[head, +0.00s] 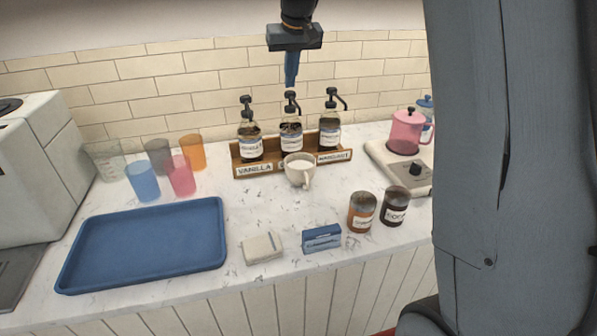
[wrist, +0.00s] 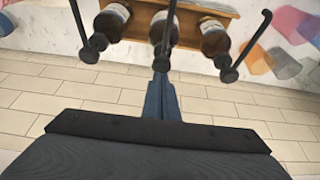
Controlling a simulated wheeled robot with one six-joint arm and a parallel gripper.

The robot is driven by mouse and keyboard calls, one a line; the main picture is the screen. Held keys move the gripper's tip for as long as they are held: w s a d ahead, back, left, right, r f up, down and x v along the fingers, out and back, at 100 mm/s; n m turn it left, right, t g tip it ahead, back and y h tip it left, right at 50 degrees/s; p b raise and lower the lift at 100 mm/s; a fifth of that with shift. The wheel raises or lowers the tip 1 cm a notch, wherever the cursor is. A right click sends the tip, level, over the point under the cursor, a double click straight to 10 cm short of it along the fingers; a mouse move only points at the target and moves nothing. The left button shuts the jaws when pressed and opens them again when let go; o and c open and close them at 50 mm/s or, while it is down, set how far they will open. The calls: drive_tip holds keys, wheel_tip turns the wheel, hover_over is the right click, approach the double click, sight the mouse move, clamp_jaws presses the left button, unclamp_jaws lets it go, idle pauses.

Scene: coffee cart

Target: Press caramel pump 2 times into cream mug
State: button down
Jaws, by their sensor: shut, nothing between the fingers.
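Three dark syrup bottles with black pump heads stand in a wooden rack. The left sign reads VANILLA and the right one HAZELNUT. The middle bottle (head: 291,136) is the likely caramel one; its sign is mostly hidden by the cream mug (head: 299,172). The mug stands upright on the counter just before the middle bottle, handle toward the front. My gripper (head: 291,84) is shut and empty, pointing down just above the middle pump head (head: 291,96); I cannot tell if they touch. In the wrist view my gripper (wrist: 161,82) lines up with the middle bottle (wrist: 164,27).
The vanilla bottle (head: 250,147) and hazelnut bottle (head: 330,132) flank the middle one closely. Coloured cups and a blue tray (head: 142,245) lie left. Two jars, a blue box (head: 321,238) and a pink pitcher (head: 406,132) are at right. The tiled wall is close behind.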

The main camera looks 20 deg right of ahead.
drive_tip(key=shift+f, duration=0.15)
idle(0.5)
drive_tip(key=shift+f+b, duration=0.5)
drive_tip(key=shift+f, duration=0.65)
drive_tip(key=shift+r+p, duration=0.9)
drive_tip(key=shift+r, duration=0.3)
drive_tip(key=shift+f, duration=0.15)
